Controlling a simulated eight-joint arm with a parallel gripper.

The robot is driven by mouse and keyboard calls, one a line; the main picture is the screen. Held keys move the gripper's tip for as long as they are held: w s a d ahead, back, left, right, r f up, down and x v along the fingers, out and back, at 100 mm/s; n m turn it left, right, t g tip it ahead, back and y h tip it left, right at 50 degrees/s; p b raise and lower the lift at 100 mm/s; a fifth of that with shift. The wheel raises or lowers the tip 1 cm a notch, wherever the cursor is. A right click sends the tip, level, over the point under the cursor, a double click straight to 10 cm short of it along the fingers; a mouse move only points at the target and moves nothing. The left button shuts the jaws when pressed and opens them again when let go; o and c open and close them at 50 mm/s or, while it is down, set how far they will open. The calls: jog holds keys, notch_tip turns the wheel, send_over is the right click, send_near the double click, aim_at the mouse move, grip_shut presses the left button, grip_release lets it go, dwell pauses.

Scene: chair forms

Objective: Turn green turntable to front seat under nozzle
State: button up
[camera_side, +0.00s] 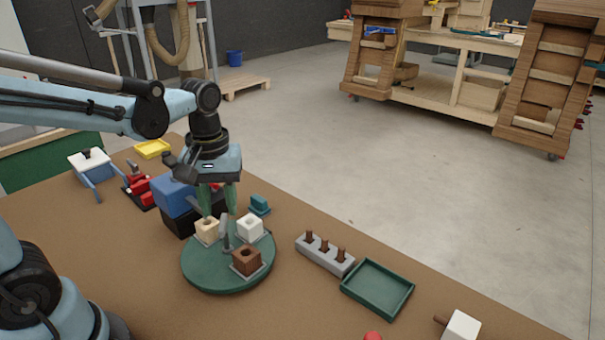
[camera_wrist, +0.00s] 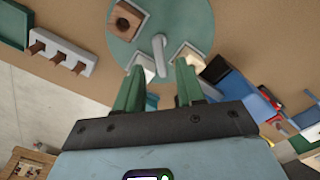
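The round green turntable (camera_side: 215,275) lies flat on the table and also shows in the wrist view (camera_wrist: 190,18). It carries a brown block seat (camera_side: 246,261) at the front, a white one (camera_side: 250,229) at the right and a cream one (camera_side: 207,229) at the back left, each with a hole on top. A grey upright handle (camera_side: 225,237) stands among them and shows in the wrist view (camera_wrist: 158,50). My gripper (camera_side: 218,213) is open above the back of the turntable, its green fingers apart and pointing down (camera_wrist: 158,72). I cannot make out a nozzle.
A blue box on a black base (camera_side: 173,197) stands close behind my gripper at left. A teal block (camera_side: 260,204) sits behind the turntable. A grey rack with brown pegs (camera_side: 324,254) and a green tray (camera_side: 377,288) lie to the right. Red parts (camera_side: 138,186) lie at back left.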

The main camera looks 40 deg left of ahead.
notch_tip(320, 180, up, 9)
dwell(0.4)
jog(key=shift+f, duration=0.1)
